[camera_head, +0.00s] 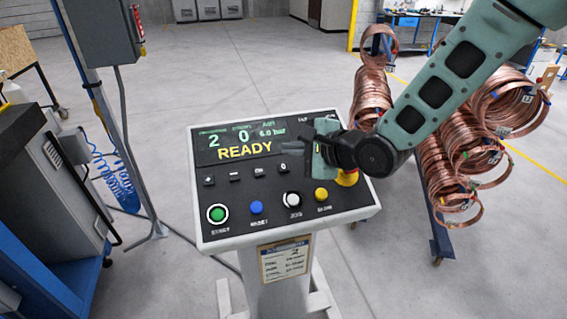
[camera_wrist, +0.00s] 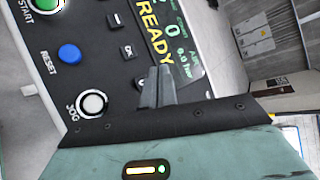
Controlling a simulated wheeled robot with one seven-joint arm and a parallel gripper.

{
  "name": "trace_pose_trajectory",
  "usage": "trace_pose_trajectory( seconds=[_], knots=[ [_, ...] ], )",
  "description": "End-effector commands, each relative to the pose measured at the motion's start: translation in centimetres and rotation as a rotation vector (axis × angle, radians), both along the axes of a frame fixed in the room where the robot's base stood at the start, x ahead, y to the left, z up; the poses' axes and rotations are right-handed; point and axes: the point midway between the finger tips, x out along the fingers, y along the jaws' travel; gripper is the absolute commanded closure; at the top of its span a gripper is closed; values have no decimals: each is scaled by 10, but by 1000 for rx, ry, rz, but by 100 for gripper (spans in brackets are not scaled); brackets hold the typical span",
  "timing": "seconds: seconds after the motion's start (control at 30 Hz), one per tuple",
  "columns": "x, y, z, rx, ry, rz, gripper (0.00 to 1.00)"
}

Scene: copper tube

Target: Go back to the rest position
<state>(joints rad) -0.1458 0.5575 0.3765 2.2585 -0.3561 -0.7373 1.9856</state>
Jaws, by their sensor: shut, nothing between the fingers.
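My gripper (camera_head: 292,148) is over the upper right part of a control panel (camera_head: 215,228) on a pedestal. Its fingers are shut and empty, pointing left across the panel in the head view. In the wrist view the shut fingers (camera_wrist: 157,88) appear above the panel face, near the display (camera_wrist: 170,30). Whether they touch the panel is hard to tell. The display (camera_head: 240,143) reads READY, with 2, 0 and 6.0 bar.
Panel buttons are green (camera_head: 217,214), blue (camera_head: 256,207), white (camera_head: 292,199) and yellow (camera_head: 321,194). Copper coils (camera_head: 450,165) hang on a rack to the right, close behind my arm. A blue-grey post (camera_head: 110,120) and a cabinet (camera_head: 60,190) stand left. Open floor (camera_head: 250,60) lies behind the panel.

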Motion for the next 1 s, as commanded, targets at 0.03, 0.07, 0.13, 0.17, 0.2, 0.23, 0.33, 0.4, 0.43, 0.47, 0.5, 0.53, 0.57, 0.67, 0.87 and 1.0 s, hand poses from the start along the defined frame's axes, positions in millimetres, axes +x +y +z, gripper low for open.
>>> trace_pose_trajectory(
  seconds=[0.03,0.07,0.13,0.17,0.2,0.23,0.33,0.4,0.43,0.47,0.5,0.53,0.57,0.67,0.87,1.0],
  knots=[
    [0,0,0,0,0,0,100],
    [0,0,0,0,0,0,100],
    [0,0,0,0,0,0,100],
    [0,0,0,0,0,0,100],
    [0,0,0,0,0,0,100],
    [-3,0,-3,-29,-10,12,100],
    [-20,-3,-16,-195,-57,84,100],
    [-38,-9,-27,-359,-98,166,100],
    [-48,-12,-32,-432,-115,210,100],
    [-57,-16,-37,-509,-132,259,100],
    [-71,-22,-44,-605,-150,327,100],
    [-82,-26,-48,-673,-165,383,100],
    [-93,-31,-53,-740,-176,440,100],
    [-132,-49,-66,-938,-210,654,100],
    [-216,-88,-86,-1192,-262,1145,100],
    [-263,-110,-92,-1243,-289,1435,100]
  ],
)
